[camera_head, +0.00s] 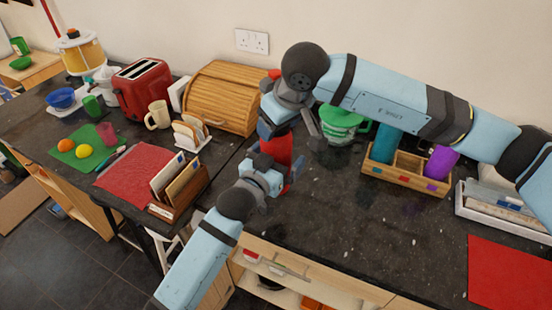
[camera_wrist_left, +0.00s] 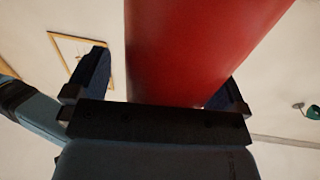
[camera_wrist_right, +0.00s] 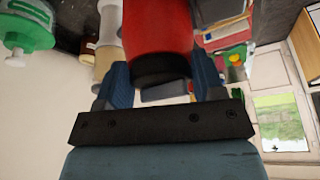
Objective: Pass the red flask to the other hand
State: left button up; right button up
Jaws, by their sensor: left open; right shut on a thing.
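The red flask (camera_head: 279,150) is held above the counter, between my two grippers in the head view. My right gripper (camera_head: 280,118) comes from above and is shut on it. The right wrist view shows the flask's red body and dark end (camera_wrist_right: 162,68) between the blue fingers. My left gripper (camera_head: 281,168) is open, with its fingers on either side of the flask's lower part. In the left wrist view the red body (camera_wrist_left: 200,50) rises between the spread fingers. The grippers hide parts of the flask, and I cannot tell if the left fingers touch it.
Behind my grippers stand a wooden bread bin (camera_head: 222,97) and a green-and-white jar (camera_head: 342,124). A wooden caddy (camera_head: 408,175) with teal and purple cylinders is to the right. A letter rack (camera_head: 180,192) stands to the left. The dark counter (camera_head: 350,225) in front is clear.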

pick_arm(q)
jog(key=c, duration=1)
jog(key=shift+r, duration=0.1)
jog(key=shift+c, duration=0.6)
pick_arm(e)
jog(key=o, duration=1.6)
jog(key=shift+c, duration=0.2)
jog(key=shift+r, duration=0.1)
